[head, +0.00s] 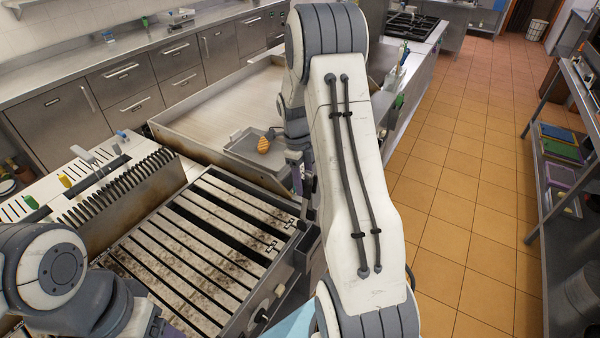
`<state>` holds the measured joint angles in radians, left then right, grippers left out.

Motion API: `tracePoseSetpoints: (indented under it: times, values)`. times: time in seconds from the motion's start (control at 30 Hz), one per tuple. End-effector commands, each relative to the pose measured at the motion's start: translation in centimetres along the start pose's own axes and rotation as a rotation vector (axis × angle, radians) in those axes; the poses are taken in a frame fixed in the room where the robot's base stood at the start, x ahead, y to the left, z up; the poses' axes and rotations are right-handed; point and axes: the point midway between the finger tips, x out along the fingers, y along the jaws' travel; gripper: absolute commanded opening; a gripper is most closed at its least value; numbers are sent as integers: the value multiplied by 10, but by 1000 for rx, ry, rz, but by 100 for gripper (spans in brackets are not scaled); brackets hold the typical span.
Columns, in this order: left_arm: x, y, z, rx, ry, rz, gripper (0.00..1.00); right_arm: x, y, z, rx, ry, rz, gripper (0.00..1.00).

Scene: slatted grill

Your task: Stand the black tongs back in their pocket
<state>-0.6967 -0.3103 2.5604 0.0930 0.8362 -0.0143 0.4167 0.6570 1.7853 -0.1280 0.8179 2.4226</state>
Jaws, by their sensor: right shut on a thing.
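My right gripper (298,172) is beyond my right arm, above the far right corner of the slatted grill (190,245). It is shut on a thin dark thing, which I take to be the black tongs (309,187); they hang down beside the fingers and are partly hidden by my arm. I cannot make out the pocket; my right arm covers much of that side. My left arm comes in at the bottom left, low over the near left side of the grill, and its fingers do not show.
A small metal tray (240,146) with an orange item (264,145) sits on the flat griddle (215,105) behind the grill. A dark ribbed rack edge (120,187) rises along the grill's left side. The tiled floor (455,190) at right is clear.

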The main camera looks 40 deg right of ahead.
Motion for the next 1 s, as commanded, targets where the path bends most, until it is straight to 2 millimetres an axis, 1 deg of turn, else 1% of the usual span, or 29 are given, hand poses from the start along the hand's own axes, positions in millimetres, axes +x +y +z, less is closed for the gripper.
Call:
tracePoseSetpoints:
  times: [0.03, 0.13, 0.57, 0.77, 1.0]
  values:
    - [-3, 0, 0, -5, 0, 0, 70, -2, -3, -7, -1, 13, 1, 0]
    - [-3, 0, 0, -10, 0, 0, 70, -1, -5, -12, -5, 24, 0, 0]
    - [1, 0, 0, -9, 0, 0, 70, 0, -5, -12, -1, 19, -3, 0]
    - [10, -1, 0, -8, 0, 0, 70, 12, -5, -10, -2, 20, -2, 0]
    - [28, -2, 1, -7, 0, 0, 70, 33, -6, -7, -2, 19, -2, 0]
